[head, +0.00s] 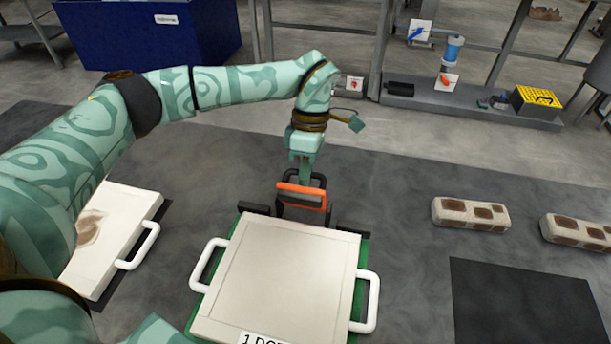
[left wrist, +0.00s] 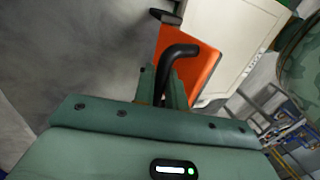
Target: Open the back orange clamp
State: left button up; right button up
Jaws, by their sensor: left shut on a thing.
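The back orange clamp (head: 302,196) stands behind the white lid (head: 278,278) of the press, near the middle of its far edge. Its orange plate also shows in the left wrist view (left wrist: 207,68), with a bent black handle (left wrist: 182,50) in front. My left gripper (head: 304,178) reaches down to the clamp from behind. Its jaws (left wrist: 166,86) are shut on the clamp's black handle. The fingertips are partly hidden by the clamp in the head view. My right gripper is not in view.
White handles (head: 369,302) stick out from both sides of the lid, over a green base (head: 361,262). A second white plate (head: 108,238) lies at the left. Two stained blocks (head: 470,214) lie at the right.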

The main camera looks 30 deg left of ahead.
pick_arm(q)
jog(key=shift+w+a, duration=0.15)
jog(key=shift+w, duration=0.3)
jog(key=shift+w+a+f+b, duration=0.2)
jog(key=shift+w+f+b, duration=0.3)
jog(key=shift+w+b, duration=0.15)
jog(key=shift+r, duration=0.1)
jog(key=o, duration=0.6)
jog(key=shift+o, duration=0.4)
jog(key=shift+w, duration=0.15)
jog(key=p+v, duration=0.3)
jog(key=v, duration=0.4)
jog(key=shift+r+p, duration=0.3)
jog(key=shift+r, duration=0.1)
